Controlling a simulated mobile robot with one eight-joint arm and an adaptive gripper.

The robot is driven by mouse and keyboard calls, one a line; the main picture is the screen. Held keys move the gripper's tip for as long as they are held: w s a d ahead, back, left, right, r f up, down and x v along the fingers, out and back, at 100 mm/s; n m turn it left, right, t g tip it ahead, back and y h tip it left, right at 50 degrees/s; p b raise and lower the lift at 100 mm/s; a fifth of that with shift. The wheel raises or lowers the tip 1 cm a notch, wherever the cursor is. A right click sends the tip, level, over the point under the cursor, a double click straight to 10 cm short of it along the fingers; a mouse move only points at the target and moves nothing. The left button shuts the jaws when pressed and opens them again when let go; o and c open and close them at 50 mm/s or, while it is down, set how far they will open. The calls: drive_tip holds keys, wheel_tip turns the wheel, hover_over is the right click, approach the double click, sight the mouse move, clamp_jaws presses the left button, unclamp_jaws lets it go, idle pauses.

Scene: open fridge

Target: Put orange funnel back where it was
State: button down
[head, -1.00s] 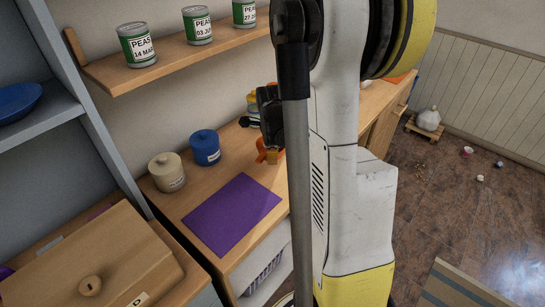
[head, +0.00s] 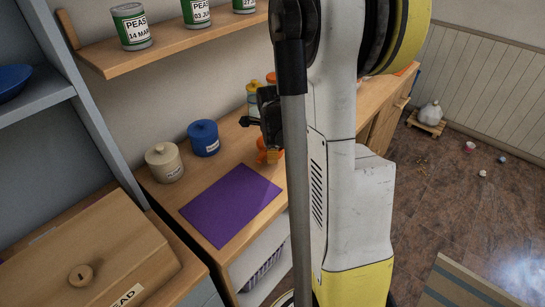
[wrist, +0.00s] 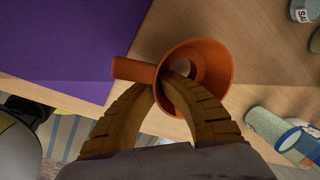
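The orange funnel (wrist: 205,62) shows in the wrist view, with its wide mouth facing the camera and its spout pointing left. My gripper (wrist: 162,82) has its two brown ridged fingers closed together on the funnel's wall, one finger reaching inside the mouth. In the head view the funnel (head: 265,156) is a small orange shape over the wooden counter, just right of the purple mat. My arm hides much of the gripper there. Whether the funnel touches the counter is not clear.
The purple mat (head: 231,205) lies on the counter (head: 205,252). A beige jar (head: 164,163) and a blue jar (head: 204,139) stand behind it. Bottles (head: 253,92) stand behind my gripper. Green pea cans (head: 131,27) stand on the shelf above. A wooden bread box (head: 85,245) is at left.

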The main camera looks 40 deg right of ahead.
drive_tip(key=shift+f+b, duration=0.6)
drive_tip(key=shift+f, duration=0.05)
drive_tip(key=c, duration=1.5)
unclamp_jaws()
drive_tip(key=shift+c, duration=0.2)
drive_tip(key=v, duration=1.2)
